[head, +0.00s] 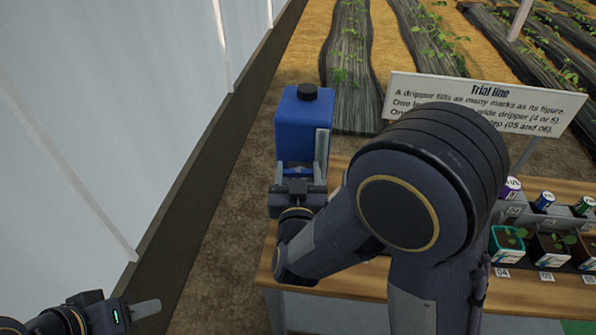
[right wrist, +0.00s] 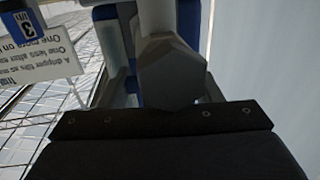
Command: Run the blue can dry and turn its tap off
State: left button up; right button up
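The blue can (head: 297,130) with a black cap stands upright at the left end of the wooden bench in the head view. My right gripper (head: 302,165) is in front of the can's lower part, its fingers spread apart. In the right wrist view, a grey faceted part (right wrist: 172,75) sits between the fingers, with blue behind it; I cannot tell whether they touch it. The tap is not clearly visible, and my right arm covers the bench in front. My left gripper (head: 145,308) is low at the left, away from the bench, showing one finger edge-on.
A white "Trial line" sign (head: 470,105) stands behind the bench. Potted seedlings (head: 508,240) and small colored containers (head: 544,201) stand at the bench's right. A pale wall (head: 130,110) runs along the left. The floor between wall and bench is clear.

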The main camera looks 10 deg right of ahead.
jog(key=c, duration=0.3)
jog(key=shift+m+g+h, duration=0.3)
jog(key=shift+m+h, duration=0.5)
jog(key=shift+h, duration=0.4)
jog(key=o, duration=1)
jog(key=v, duration=0.8)
jog(key=shift+d, duration=0.1)
